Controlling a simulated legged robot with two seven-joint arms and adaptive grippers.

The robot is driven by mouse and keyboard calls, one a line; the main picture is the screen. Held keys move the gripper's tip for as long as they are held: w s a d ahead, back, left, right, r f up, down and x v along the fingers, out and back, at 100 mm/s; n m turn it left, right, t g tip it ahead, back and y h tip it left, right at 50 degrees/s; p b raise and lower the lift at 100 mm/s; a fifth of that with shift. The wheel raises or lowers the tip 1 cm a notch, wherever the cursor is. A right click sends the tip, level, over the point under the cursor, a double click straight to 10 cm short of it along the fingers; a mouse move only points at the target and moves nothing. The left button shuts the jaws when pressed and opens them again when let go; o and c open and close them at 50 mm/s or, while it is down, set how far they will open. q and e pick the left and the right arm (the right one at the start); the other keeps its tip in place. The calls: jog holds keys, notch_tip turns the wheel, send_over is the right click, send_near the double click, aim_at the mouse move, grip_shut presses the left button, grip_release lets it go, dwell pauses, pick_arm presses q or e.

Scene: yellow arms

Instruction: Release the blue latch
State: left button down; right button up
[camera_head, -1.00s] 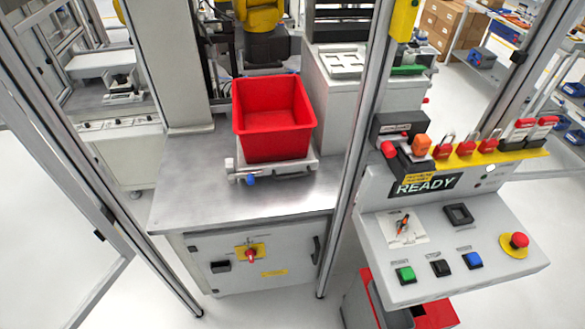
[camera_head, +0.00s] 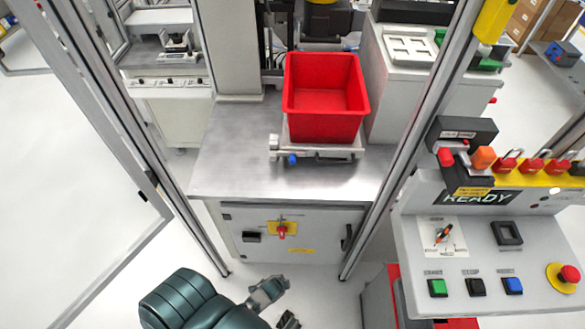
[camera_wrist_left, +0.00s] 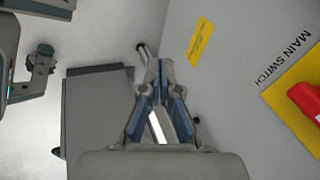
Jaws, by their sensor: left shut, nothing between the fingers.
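The blue latch (camera_head: 292,159) is a small blue knob at the front left of the pale fixture under the red bin (camera_head: 325,97), on the metal table. My left gripper (camera_head: 283,284) is low in front of the cabinet, well below and apart from the latch. In the left wrist view its fingers (camera_wrist_left: 158,68) meet at the tips with nothing held. A small dark part (camera_head: 288,320) at the bottom edge may belong to my right gripper; too little shows to tell its state. The latch is out of the left wrist view.
The cabinet below the table carries a red main switch (camera_head: 281,231), also in the left wrist view (camera_wrist_left: 307,103), and a door handle (camera_head: 347,238). Frame posts (camera_head: 400,150) stand either side of the table front. A control panel (camera_head: 470,250) juts out at right.

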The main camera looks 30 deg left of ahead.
pick_arm(q)
jog(key=w+a+r+m+t+y+p, duration=0.15)
jog(key=w+r+m, duration=0.35)
jog(key=r, duration=0.8)
jog(key=w+a+r+m+t+y+p, duration=0.1)
jog(key=w+a+r+m+t+y, duration=0.3)
jog(key=r, duration=0.9)
jog(key=w+a+r+m+t+h+p, duration=0.15)
jog(key=w+r+m, duration=0.5)
jog(key=r, duration=0.65)
jog(key=shift+m+t+y, duration=0.6)
jog(key=shift+m, duration=0.35)
jog(key=x, duration=0.3)
jog(key=r+b+x, duration=0.1)
jog(key=x, duration=0.3)
jog(key=w+x, duration=0.1)
jog(key=x, duration=0.2)
jog(key=shift+w+d+r, duration=0.1)
jog(key=shift+d+r, duration=0.1)
jog(key=shift+r, duration=0.1)
jog(key=shift+w+a+f, duration=0.2)
jog(key=shift+w+a, duration=0.25)
pick_arm(e)
jog(key=s+d+f, duration=0.1)
jog(key=s+d, duration=0.1)
jog(key=s, duration=0.6)
jog(key=shift+s+f+g, duration=0.3)
jog(key=shift+s+f, duration=0.05)
pick_arm(q)
jog(key=shift+d, duration=0.2)
